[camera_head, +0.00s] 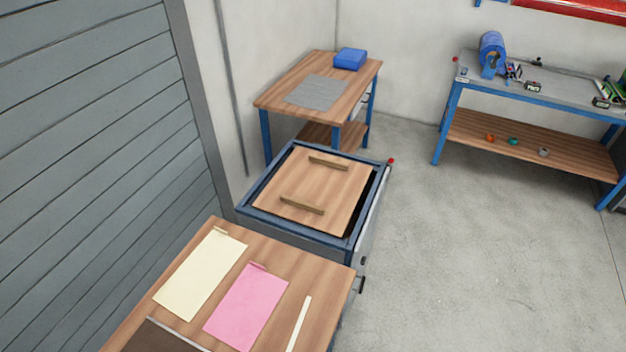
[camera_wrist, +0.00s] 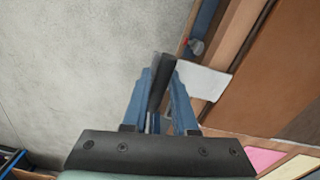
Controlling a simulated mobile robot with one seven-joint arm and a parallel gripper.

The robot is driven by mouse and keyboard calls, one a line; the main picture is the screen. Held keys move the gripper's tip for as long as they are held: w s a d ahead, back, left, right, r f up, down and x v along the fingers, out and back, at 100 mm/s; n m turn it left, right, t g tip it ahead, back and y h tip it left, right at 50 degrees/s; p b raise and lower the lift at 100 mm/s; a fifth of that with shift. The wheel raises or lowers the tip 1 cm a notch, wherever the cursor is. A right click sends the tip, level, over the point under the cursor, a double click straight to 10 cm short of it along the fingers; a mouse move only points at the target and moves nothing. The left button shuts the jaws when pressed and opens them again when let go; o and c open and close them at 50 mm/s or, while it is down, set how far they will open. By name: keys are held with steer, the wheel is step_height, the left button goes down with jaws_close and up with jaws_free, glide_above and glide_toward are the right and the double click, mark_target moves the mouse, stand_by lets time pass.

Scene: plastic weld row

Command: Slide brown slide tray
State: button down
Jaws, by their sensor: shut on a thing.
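My gripper (camera_wrist: 160,90) shows only in the wrist view. Its blue fingers are shut on a dark upright bar (camera_wrist: 162,70), perhaps a handle; the fingers hide its lower part. A brown flat panel (camera_wrist: 270,60) with a lighter wooden edge lies to the right of the fingers; I cannot tell for sure that it is the slide tray. A white plate (camera_wrist: 206,82) lies just right of the fingertips. In the head view, a brown wooden board (camera_head: 314,185) with two bar handles sits inside a blue frame (camera_head: 289,227). My gripper is out of the head view.
The near wooden bench bears a cream sheet (camera_head: 200,274), a pink sheet (camera_head: 246,308), a white strip (camera_head: 299,323) and a dark brown piece (camera_head: 170,338). Blue-legged benches stand behind and at the right. A grey slatted wall (camera_head: 90,130) closes the left. The right floor is free.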

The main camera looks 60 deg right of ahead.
steer(key=shift+s, duration=0.2)
steer(key=c, duration=0.7)
jaws_free()
steer(key=shift+s, duration=0.1)
steer(key=shift+r, duration=0.6)
step_height(320, 180, up, 12)
steer(key=shift+f, duration=0.1)
